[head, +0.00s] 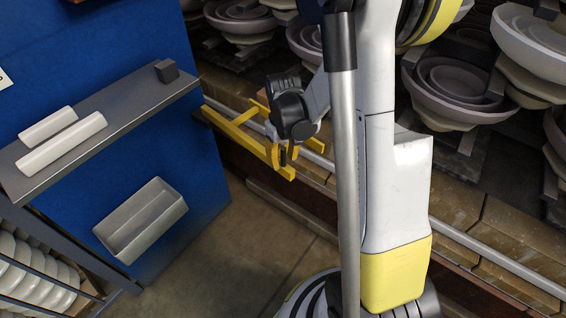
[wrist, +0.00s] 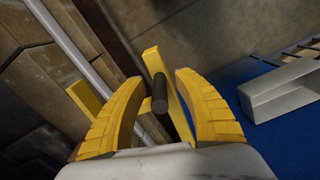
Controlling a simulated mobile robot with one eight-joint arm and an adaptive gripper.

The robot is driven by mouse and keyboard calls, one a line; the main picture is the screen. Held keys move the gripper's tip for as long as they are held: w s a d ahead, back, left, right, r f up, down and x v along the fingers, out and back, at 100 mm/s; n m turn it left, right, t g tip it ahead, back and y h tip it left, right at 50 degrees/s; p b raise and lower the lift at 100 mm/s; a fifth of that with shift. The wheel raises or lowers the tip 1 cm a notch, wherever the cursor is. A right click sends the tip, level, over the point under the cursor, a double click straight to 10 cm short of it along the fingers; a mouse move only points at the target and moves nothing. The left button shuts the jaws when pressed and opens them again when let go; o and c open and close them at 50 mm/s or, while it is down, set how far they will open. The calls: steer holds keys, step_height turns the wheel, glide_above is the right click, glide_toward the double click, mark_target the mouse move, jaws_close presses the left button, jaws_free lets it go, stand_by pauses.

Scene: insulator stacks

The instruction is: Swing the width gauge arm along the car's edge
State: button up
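The width gauge arm (head: 236,134) is a yellow bar frame at the near edge of the car (head: 465,205), left of centre in the head view. In the wrist view its yellow bar (wrist: 172,88) shows beyond a dark round peg (wrist: 158,92). My gripper (head: 287,154) is at the right end of the gauge in the head view. In the wrist view my gripper's yellow fingers (wrist: 158,80) are open on either side of the peg, with a visible gap on each side. My arm hides part of the car edge.
Stacks of bowl-shaped insulators (head: 455,90) stand on the car. A metal rail (head: 480,246) runs along its side. A blue panel (head: 110,75) at left carries a grey shelf (head: 125,113) and a grey bin (head: 143,222). Bare floor (head: 245,255) lies between.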

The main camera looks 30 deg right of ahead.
steer(key=shift+f, duration=0.2)
jaws_close()
steer(key=d, duration=0.1)
steer(key=w+d, duration=0.1)
steer(key=d, duration=0.3)
steer(key=shift+w, duration=0.3)
jaws_free()
steer(key=shift+w+d, duration=0.1)
